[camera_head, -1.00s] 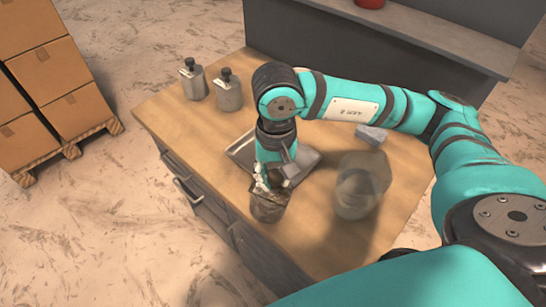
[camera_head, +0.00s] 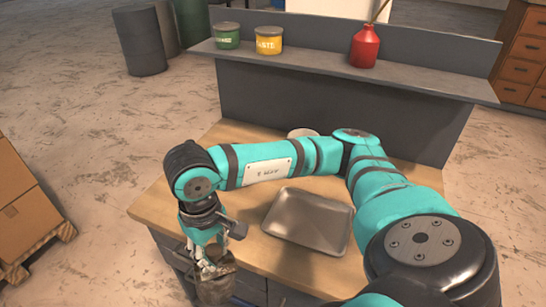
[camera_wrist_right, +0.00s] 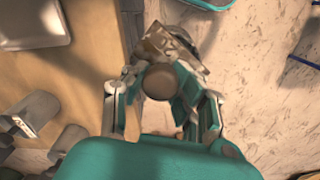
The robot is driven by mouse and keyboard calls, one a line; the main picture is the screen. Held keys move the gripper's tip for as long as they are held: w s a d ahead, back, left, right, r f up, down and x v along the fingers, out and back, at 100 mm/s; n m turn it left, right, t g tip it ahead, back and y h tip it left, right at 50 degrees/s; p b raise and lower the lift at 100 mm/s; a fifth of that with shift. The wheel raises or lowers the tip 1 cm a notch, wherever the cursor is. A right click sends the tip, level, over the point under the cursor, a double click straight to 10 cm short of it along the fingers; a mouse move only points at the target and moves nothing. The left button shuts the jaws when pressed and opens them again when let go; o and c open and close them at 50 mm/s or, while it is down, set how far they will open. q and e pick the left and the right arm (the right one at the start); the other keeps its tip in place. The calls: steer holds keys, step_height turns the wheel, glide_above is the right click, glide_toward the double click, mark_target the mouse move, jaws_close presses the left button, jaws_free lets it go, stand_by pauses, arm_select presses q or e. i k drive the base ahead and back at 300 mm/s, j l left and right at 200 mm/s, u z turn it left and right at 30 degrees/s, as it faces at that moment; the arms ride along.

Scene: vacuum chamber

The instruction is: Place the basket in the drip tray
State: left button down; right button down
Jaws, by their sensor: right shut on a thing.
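The drip tray (camera_head: 308,222) is a shallow, empty grey metal tray lying on the wooden tabletop. Its corner also shows at the upper left of the right wrist view (camera_wrist_right: 35,22). My right gripper (camera_head: 212,264) is at the table's front left edge, left of the tray. It is shut on the basket (camera_head: 216,290), a small dark metallic container hanging below the fingers. In the right wrist view the basket (camera_wrist_right: 178,42) shows beyond the fingers, over the floor beside the tabletop. A round brown part shows between the fingers. My left gripper is not in view.
A grey shelf (camera_head: 340,68) behind the table bears a green tin (camera_head: 228,36), a yellow tin (camera_head: 268,40) and a red bottle (camera_head: 364,46). Boxes (camera_head: 25,225) stand at left.

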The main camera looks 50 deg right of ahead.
mark_target(309, 222)
steer(key=i+j+z, duration=0.1)
steer(key=z, duration=0.3)
steer(key=j+z, duration=0.15)
steer(key=z, duration=0.25)
steer(key=j+z, duration=0.2)
steer(key=z, duration=0.15)
steer(key=i+j+z, duration=0.1)
steer(key=z, duration=0.3)
steer(key=i+z, duration=0.25)
steer(key=i, duration=0.2)
